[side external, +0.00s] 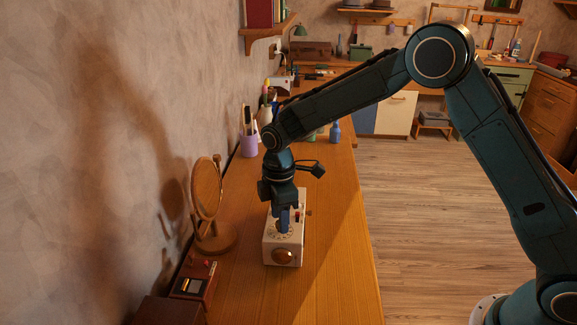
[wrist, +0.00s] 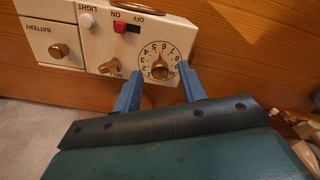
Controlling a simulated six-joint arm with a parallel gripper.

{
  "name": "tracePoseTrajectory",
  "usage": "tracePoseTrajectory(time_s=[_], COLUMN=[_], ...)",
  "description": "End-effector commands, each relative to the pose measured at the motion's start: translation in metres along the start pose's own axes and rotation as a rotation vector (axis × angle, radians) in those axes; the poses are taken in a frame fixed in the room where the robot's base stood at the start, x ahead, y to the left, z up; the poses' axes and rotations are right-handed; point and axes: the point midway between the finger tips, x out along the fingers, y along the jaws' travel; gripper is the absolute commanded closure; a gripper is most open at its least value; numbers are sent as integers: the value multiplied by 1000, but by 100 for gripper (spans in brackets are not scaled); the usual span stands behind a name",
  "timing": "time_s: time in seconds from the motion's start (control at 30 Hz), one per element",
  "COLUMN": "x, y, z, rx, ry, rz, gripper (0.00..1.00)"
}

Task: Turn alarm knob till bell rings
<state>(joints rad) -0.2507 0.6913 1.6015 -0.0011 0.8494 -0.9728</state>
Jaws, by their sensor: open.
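A white alarm box (side external: 270,254) stands on the wooden counter, under my gripper (side external: 284,226) in the side view. In the wrist view the box (wrist: 92,45) carries a round numbered dial with a brass knob (wrist: 159,71) at its centre. The two blue fingers of my gripper (wrist: 161,70) are apart, one on each side of the knob. I cannot tell how deep they reach or whether they touch it. A smaller brass knob (wrist: 109,66) by a partly hidden "BEL" label lies left of the dial. A red switch (wrist: 120,27) sits by the ON mark.
A round mirror (side external: 207,188) on a wooden stand is left of the box. A small dark red box (side external: 194,281) is nearer the camera. A purple cup (side external: 249,145) and bottles stand behind. The counter right of the box is clear up to its edge.

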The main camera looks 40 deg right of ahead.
Motion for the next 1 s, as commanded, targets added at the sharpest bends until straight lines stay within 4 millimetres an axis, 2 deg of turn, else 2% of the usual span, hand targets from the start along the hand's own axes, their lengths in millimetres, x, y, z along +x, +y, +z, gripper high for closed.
tracePoseTrajectory(time_s=[0.4,0.6,0.83,1.0], x=[6,6,6,6], y=[0,0,0,0], z=[0,0,0,0], rx=[0,0,17,93], ry=[0,0,0,0], rz=[0,0,0,1], gripper=[59,98,100,100])
